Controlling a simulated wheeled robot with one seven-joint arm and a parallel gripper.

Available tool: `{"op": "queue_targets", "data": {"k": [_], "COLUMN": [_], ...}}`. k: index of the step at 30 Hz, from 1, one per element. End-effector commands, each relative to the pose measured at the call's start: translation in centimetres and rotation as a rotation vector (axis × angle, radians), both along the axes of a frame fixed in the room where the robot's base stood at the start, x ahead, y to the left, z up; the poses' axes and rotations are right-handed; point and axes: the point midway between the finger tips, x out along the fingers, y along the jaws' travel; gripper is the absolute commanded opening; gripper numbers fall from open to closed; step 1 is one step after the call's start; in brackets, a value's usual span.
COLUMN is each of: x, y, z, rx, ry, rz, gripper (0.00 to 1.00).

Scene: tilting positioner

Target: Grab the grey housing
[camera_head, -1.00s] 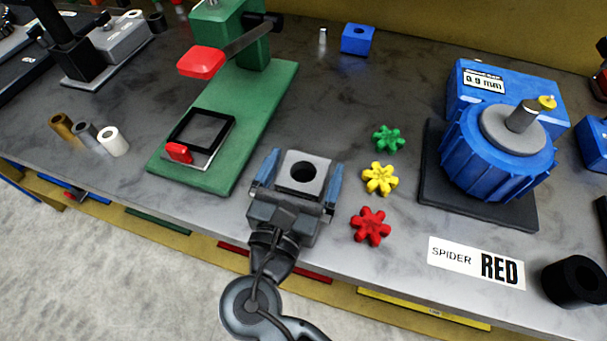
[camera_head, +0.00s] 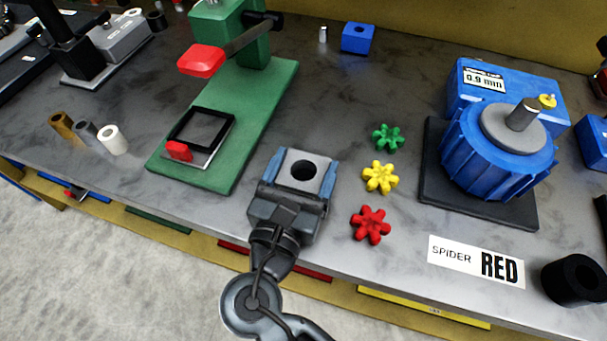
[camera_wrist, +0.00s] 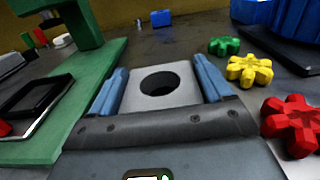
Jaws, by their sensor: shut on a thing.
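The grey housing (camera_head: 304,161) is a square block with a dark round hole in its top. It sits near the front edge of the bench in the head view. My gripper (camera_head: 300,176) has its blue fingers on the left and right sides of the housing and is shut on it. In the wrist view the housing (camera_wrist: 161,70) lies between the two fingers of my gripper (camera_wrist: 163,88). Its underside is hidden, so I cannot tell whether it touches the bench.
A green press (camera_head: 262,110) with a red handle stands to the left. Green (camera_head: 388,137), yellow (camera_head: 380,177) and red (camera_head: 371,225) spiders lie close on the right. A blue motor (camera_head: 497,150) stands further right. Clear bench lies behind the housing.

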Motion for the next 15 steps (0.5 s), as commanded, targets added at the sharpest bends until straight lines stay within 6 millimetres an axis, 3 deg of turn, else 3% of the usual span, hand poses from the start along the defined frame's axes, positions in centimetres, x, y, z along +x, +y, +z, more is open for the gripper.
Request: {"op": "queue_targets", "data": {"k": [7,15], "x": [-0.03,0.02], "y": [-0.01,0.02], "z": [-0.01,0.37], "rx": [0.000,0.001], "ry": [0.000,-0.004], "rz": [0.000,0.000], "gripper": [0.05,0.05]}}
